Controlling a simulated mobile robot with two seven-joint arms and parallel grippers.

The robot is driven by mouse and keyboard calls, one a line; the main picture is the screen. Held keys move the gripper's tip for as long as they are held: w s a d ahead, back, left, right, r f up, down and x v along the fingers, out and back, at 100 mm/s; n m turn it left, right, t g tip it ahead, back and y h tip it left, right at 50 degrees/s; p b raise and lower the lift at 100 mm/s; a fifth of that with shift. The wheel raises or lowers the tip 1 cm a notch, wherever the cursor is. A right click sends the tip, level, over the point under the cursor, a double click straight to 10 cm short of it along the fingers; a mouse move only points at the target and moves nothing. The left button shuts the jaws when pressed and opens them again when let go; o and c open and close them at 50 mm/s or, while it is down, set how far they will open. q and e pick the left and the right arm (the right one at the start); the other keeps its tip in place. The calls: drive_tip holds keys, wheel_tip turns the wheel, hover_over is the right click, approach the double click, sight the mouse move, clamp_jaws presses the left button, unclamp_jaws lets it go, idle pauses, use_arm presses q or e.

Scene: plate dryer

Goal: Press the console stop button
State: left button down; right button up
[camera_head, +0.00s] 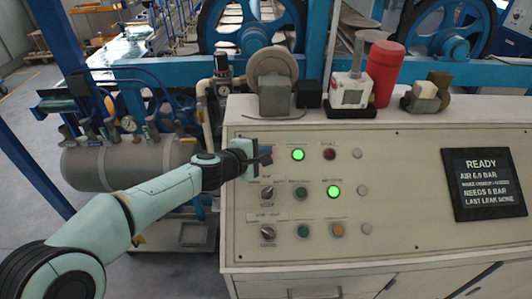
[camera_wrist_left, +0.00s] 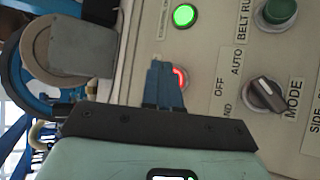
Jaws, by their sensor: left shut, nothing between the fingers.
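My left gripper (camera_head: 266,155) is shut and empty at the upper left of the console panel (camera_head: 400,150). In the left wrist view its closed fingers (camera_wrist_left: 160,72) lie in front of a red-lit round control (camera_wrist_left: 181,78). Only the right part of that control's red rim shows. The fingers hide the rest, and I cannot tell whether they touch it. No label naming it as the stop button is readable. In the head view the gripper hides this spot. My right gripper is not in view.
A lit green lamp (camera_head: 298,154) and a dark red one (camera_head: 329,154) sit right of the gripper. A mode knob (camera_head: 267,193) and green button (camera_head: 301,193) are below. A black display (camera_head: 483,184) reads READY. A red cylinder (camera_head: 384,73) stands on the console top.

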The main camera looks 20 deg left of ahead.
use_arm(q)
drive_tip(key=r+p, duration=0.1)
drive_tip(key=s+r+p, duration=0.1)
drive_tip(key=r, duration=0.1)
drive_tip(key=s+d+r+p, duration=0.1)
drive_tip(key=shift+s+r, duration=0.1)
drive_tip(key=shift+r, duration=0.05)
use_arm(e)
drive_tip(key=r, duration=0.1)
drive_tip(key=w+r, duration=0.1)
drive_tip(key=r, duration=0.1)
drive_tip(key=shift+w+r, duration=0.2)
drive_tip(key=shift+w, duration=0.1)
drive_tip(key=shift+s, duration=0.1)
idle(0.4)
